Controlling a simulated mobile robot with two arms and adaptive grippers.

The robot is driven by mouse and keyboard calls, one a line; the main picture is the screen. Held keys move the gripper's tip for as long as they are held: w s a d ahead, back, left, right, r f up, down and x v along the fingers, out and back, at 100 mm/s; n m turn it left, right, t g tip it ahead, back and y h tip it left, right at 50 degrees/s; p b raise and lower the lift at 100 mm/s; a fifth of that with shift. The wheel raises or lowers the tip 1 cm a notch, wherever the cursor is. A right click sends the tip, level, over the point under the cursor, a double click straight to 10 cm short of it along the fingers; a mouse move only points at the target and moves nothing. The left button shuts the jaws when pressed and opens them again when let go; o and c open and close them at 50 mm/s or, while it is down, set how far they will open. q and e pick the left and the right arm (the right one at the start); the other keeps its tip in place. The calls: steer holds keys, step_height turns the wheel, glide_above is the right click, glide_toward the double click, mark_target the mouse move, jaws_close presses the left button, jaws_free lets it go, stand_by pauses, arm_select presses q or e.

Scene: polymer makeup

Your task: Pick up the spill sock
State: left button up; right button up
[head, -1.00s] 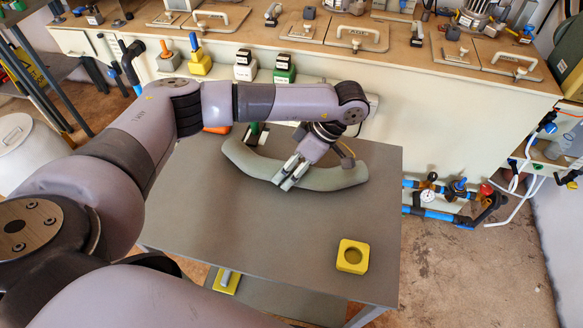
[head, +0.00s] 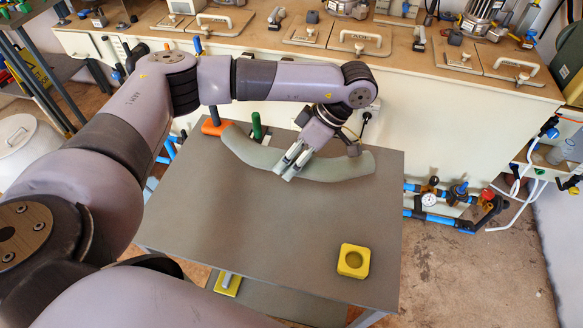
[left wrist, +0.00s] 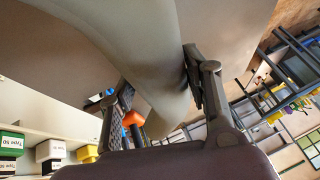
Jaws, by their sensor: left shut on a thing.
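The spill sock (head: 340,167) is a long, curved grey-green tube above the far part of the grey table (head: 270,225). My left gripper (head: 287,170) reaches down over the sock near its middle and is shut on it. In the left wrist view the sock (left wrist: 165,100) runs between the two fingers of my left gripper (left wrist: 157,85), with a finger on each side. Whether the sock is clear of the tabletop is hard to tell. My right gripper is not in view.
An orange-based tool (head: 215,127) and a green-handled tool (head: 256,125) stand at the table's far left edge, close to the sock. A yellow block with a round hollow (head: 353,261) sits near the front right. A long white cabinet (head: 440,125) stands behind the table.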

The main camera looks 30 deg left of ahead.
arm_select(q)
step_height(320, 180, up, 14)
steer(key=p, duration=0.1)
steer(key=shift+r, duration=0.25)
